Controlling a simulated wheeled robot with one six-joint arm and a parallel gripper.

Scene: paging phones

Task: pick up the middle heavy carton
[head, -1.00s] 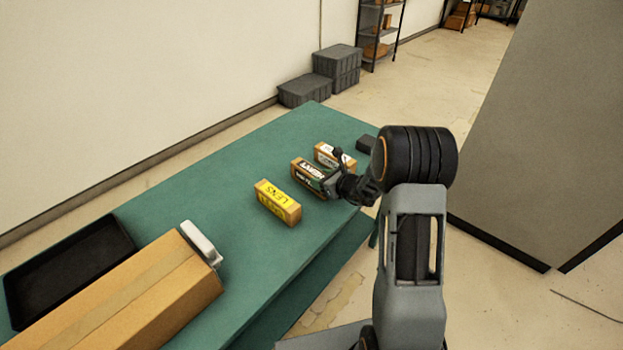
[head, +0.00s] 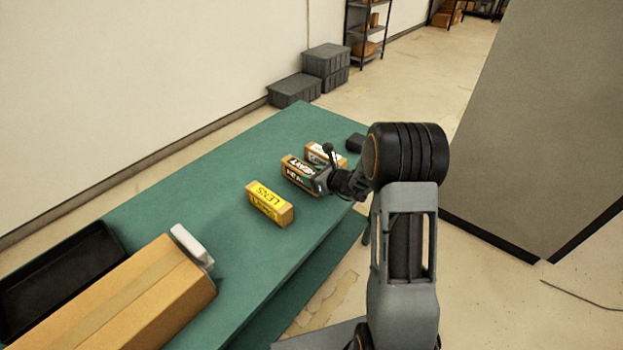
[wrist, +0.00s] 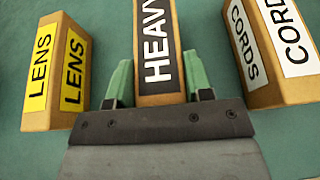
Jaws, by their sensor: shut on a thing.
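The middle carton, labelled HEAVY in white on black (head: 299,172), stands on the green table between two other cartons. In the wrist view the HEAVY carton (wrist: 157,45) lies between the two green fingers of my gripper (wrist: 158,90). My gripper (head: 324,179) is shut on the carton's near end in the head view. The fingers' exact contact with its sides is hard to make out. Whether its base touches the table is not clear.
The yellow-labelled LENS carton (head: 269,204) stands to the left, and the white-labelled CORDS carton (wrist: 270,50) to the right, both close by. A long cardboard box (head: 130,300) and a black tray (head: 60,275) occupy the table's near left. The table (head: 190,190) is clear behind the cartons.

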